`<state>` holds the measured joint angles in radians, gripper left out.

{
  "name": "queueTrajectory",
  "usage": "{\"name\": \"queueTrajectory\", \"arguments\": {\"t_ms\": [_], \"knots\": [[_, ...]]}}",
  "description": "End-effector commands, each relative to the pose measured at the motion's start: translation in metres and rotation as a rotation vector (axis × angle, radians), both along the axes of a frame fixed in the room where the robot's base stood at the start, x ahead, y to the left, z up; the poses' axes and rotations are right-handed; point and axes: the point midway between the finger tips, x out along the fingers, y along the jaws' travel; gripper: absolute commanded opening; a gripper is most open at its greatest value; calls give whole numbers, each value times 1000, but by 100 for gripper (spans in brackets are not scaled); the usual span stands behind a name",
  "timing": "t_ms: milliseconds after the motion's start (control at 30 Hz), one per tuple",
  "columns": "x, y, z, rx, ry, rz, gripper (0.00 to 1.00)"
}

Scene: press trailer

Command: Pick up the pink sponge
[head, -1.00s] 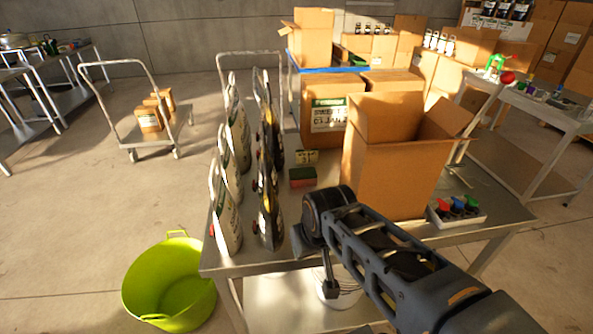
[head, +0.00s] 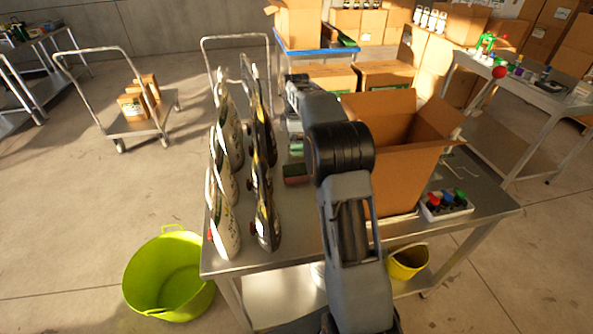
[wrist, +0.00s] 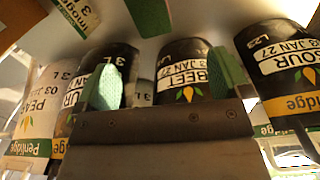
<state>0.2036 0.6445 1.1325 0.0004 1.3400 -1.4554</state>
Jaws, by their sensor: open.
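The sponge (head: 295,181), with a green top and a reddish-pink side, lies on the metal table in the head view, between the upright pouches and the open carton. My arm's dark joint is close to its right side and may cover part of it. My gripper is open in the wrist view (wrist: 164,62), with its two green-padded fingers apart and nothing clearly held between them. Dark pouches (wrist: 190,75) with printed labels stand beyond the fingers. In the head view my arm largely hides the gripper.
Rows of pouches (head: 224,225) stand left of the sponge. A tall open carton (head: 407,165) stands to its right. A white tray (head: 447,211) with coloured tops is at the table's right. A lime tub (head: 170,272) and yellow bucket (head: 408,262) are below.

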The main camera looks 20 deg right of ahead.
Motion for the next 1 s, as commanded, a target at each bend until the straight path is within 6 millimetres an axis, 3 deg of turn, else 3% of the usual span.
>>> {"name": "queueTrajectory", "arguments": {"t_ms": [267, 600, 1000], "knots": [[17, -14, -27, 4, 28, 115, 96], [17, -14, -84, 4, 29, 120, 96], [18, -15, -114, 4, 28, 119, 96]]}}
